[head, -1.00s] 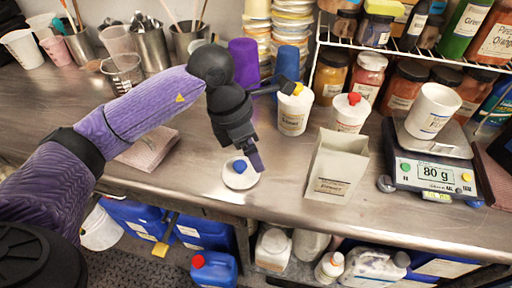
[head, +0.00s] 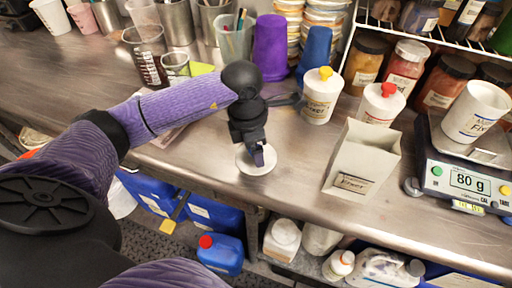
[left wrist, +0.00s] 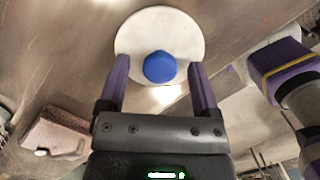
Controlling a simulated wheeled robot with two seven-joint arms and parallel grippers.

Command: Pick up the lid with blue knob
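The lid (head: 245,167) is a flat white disc lying on the metal counter near its front edge. Its round blue knob (left wrist: 159,67) shows clearly in the left wrist view, on the white disc (left wrist: 160,25). In the head view my left gripper covers the knob. My left gripper (head: 259,158) points down over the lid. In the left wrist view its two purple fingers (left wrist: 158,76) are apart, one on each side of the knob, with visible gaps. Whether the fingertips touch the disc I cannot tell.
A pale open box (head: 362,160) stands right of the lid, with white bottles (head: 322,95) behind. A scale (head: 465,175) reading 80 g holds a white cup (head: 475,112). Purple (head: 270,47) and blue cups (head: 314,55) stand behind. Counter around the lid is clear.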

